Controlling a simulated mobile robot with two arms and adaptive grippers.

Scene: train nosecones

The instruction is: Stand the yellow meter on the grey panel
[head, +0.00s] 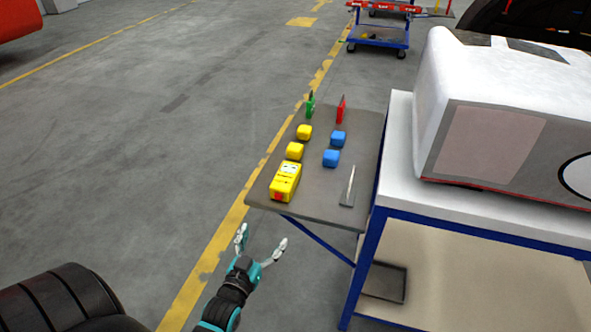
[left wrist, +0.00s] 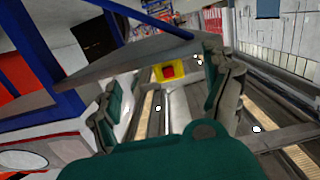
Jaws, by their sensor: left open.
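The yellow meter (head: 287,180) is on the grey panel (head: 314,185), near its front left corner. It appears to lie down, with its red end toward me and white markings on top. My left gripper (head: 261,238) is open and empty, in front of the panel's near edge and apart from the meter. In the left wrist view the yellow meter (left wrist: 182,73) shows beyond the spread fingers, its red patch facing the camera. The panel (left wrist: 120,67) shows there edge-on. My right gripper is not in view.
The blue-framed bench (head: 400,205) with a white nosecone (head: 500,120) stands right.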

